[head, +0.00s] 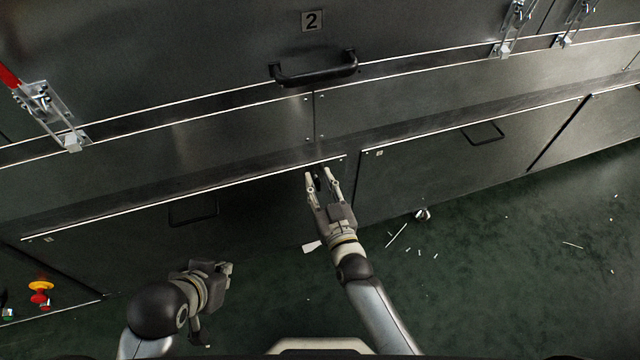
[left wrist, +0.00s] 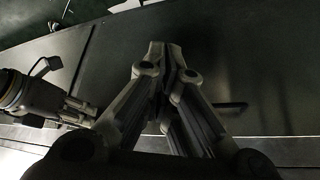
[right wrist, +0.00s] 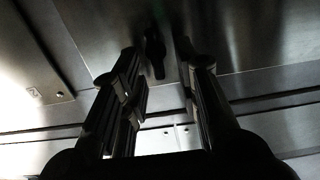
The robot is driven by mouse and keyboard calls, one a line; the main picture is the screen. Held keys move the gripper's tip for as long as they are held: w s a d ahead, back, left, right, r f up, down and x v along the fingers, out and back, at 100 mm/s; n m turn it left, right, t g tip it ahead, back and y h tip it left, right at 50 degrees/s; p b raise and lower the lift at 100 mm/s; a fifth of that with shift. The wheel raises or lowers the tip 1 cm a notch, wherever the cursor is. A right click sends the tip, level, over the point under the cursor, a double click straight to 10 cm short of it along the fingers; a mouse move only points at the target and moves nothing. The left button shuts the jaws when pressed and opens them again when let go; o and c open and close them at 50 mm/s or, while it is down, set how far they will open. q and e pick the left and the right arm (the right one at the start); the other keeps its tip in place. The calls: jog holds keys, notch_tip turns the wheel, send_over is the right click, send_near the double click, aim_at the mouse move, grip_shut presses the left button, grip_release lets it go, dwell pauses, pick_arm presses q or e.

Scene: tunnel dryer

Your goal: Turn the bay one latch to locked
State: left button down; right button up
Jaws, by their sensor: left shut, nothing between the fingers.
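A small black latch handle (right wrist: 154,52) sits on the dark lower panel (head: 110,225), near the panel's right end; in the right wrist view it points roughly along the fingers. It also shows as a dark piece between the fingers in the head view (head: 317,183). My right gripper (head: 321,172) is open, with one finger on each side of the latch; I cannot tell whether either touches it. My left gripper (head: 229,268) is shut and empty, low in front of the same panel. Its closed fingers fill the middle of the left wrist view (left wrist: 168,60).
Metal toggle clamps (head: 50,112) are at the upper left and upper right. A yellow and red button (head: 41,289) is at lower left. White scraps lie on the green floor (head: 480,260).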

grip_shut()
